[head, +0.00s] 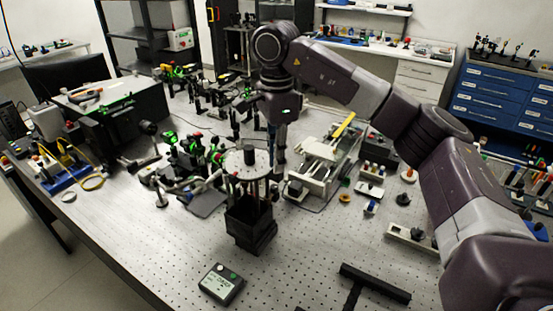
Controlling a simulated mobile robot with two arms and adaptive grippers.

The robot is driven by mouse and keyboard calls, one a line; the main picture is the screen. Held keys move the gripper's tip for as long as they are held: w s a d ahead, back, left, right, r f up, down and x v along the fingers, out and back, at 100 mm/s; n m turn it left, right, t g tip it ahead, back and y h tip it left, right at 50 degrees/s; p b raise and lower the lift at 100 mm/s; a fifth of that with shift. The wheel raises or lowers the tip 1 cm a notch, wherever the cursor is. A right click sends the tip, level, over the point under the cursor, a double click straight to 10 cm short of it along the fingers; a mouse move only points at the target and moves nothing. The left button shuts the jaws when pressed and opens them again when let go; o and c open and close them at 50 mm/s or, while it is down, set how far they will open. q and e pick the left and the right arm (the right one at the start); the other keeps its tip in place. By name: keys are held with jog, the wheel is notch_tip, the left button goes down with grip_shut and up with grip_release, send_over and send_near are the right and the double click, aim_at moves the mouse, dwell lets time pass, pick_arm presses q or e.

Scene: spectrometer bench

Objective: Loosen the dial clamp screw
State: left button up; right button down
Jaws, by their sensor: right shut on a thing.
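A round grey dial (247,164) with a dark knob (249,154) on top stands near the bench's middle, above a black square base (252,222). My right arm comes in from the right and reaches down from above. My right gripper (277,163) points downward at the right edge of the dial. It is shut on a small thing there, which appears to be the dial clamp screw. The screw itself is hidden by the fingers or too small to make out. My left gripper is not in view.
Optics mounts (195,150) crowd the bench left of and behind the dial. A clear-sided device with a yellow handle (343,128) stands close on the right. A small handheld meter (221,284) lies in front. The perforated bench top (150,235) is free at front left.

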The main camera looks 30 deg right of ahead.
jog(key=shift+w+r, duration=0.1)
jog(key=shift+r, duration=0.05)
dwell(0.4)
jog(key=c, duration=2)
grip_release()
jog(key=shift+o, duration=0.2)
notch_tip(320, 180, up, 12)
